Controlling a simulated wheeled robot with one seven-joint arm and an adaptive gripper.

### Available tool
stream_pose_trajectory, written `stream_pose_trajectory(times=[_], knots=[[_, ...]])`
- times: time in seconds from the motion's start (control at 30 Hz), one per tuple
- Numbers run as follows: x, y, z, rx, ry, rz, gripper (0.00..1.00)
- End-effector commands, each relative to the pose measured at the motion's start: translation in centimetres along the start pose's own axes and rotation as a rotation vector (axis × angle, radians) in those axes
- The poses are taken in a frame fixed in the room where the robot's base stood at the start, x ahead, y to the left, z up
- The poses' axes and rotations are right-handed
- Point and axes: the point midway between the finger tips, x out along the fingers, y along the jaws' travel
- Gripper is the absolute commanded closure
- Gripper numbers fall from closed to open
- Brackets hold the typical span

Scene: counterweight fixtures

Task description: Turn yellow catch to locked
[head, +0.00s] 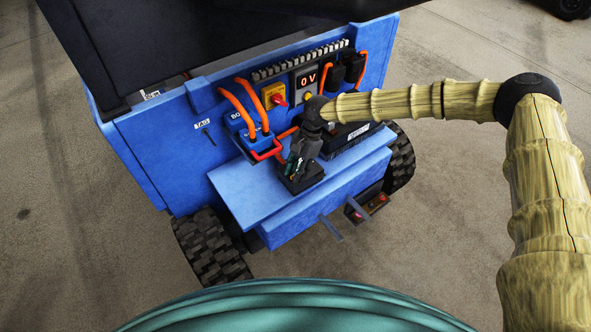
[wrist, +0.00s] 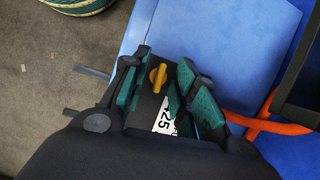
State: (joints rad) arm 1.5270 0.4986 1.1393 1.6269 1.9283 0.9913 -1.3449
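My gripper (wrist: 162,84) is open, with one green-padded finger on each side of the catch. Gaps show between the pads and the catch, so it does not look gripped. In the head view my gripper (head: 297,163) points down over the dark block (head: 301,182) on the blue shelf. There it hides the catch. I cannot read whether the catch stands at locked.
The blue shelf (head: 240,190) is bare at left. Behind stand a blue connector (head: 256,141) with orange cables (head: 235,106), a red switch (head: 279,99), a 0 V display (head: 307,79) and a black box (head: 352,139). A dark raised panel (head: 180,40) overhangs at upper left.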

Motion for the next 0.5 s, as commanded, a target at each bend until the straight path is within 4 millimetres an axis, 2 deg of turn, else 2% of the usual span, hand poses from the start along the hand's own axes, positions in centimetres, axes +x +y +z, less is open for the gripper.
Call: stream_pose_trajectory(times=[0.3, 0.43, 0.5], knots=[[0.15, -0.07, 0.06, -0.002, 0.001, 0.000, 0.73], [0.14, -0.08, 0.06, -0.002, 0.001, 0.000, 0.97], [0.13, -0.07, 0.07, -0.002, 0.001, 0.000, 1.00]])
